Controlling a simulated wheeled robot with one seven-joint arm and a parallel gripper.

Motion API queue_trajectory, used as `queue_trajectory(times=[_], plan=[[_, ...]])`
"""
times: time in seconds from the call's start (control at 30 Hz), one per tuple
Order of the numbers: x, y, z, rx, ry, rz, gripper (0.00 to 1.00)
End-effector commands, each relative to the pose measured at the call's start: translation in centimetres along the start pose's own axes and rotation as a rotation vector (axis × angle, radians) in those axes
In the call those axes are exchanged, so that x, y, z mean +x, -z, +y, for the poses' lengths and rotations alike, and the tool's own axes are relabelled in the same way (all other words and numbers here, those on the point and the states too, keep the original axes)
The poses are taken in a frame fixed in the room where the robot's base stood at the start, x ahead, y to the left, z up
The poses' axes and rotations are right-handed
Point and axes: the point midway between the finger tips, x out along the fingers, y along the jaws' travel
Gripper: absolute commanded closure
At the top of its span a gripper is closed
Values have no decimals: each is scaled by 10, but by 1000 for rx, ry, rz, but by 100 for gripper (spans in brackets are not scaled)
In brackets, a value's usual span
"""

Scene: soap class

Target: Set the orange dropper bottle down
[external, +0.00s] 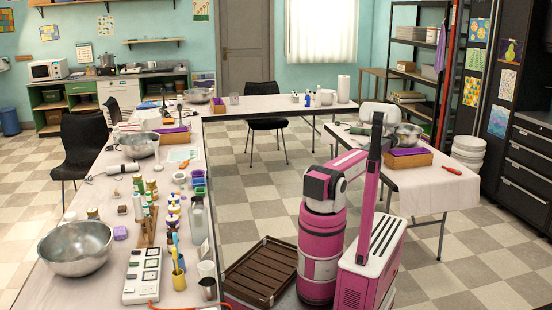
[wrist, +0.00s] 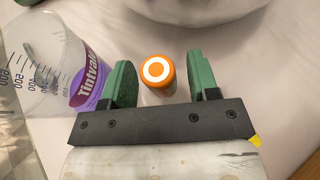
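In the wrist view the orange dropper bottle (wrist: 157,72) shows from above as an orange cap with a white ring. It is between the two green fingers of my gripper (wrist: 157,82). In the external view I cannot make out my gripper or this bottle.
A clear measuring beaker (wrist: 45,65) with a purple label stands just left of my gripper. A metal bowl (wrist: 200,8) is close beyond the bottle. In the external view, the right table (external: 425,190) holds a wooden box (external: 405,160) and a metal bowl.

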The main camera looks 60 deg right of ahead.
Motion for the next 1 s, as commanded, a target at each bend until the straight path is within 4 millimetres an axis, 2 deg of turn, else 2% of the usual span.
queue_trajectory(times=[0.27,0.37,0.57,0.9,1.0], plan=[[-1,-3,0,0,0,0,45],[-9,-2,0,0,0,0,45],[-38,-2,0,0,1,-1,45],[-105,-2,1,0,1,-1,45],[-116,-2,0,0,0,0,45]])
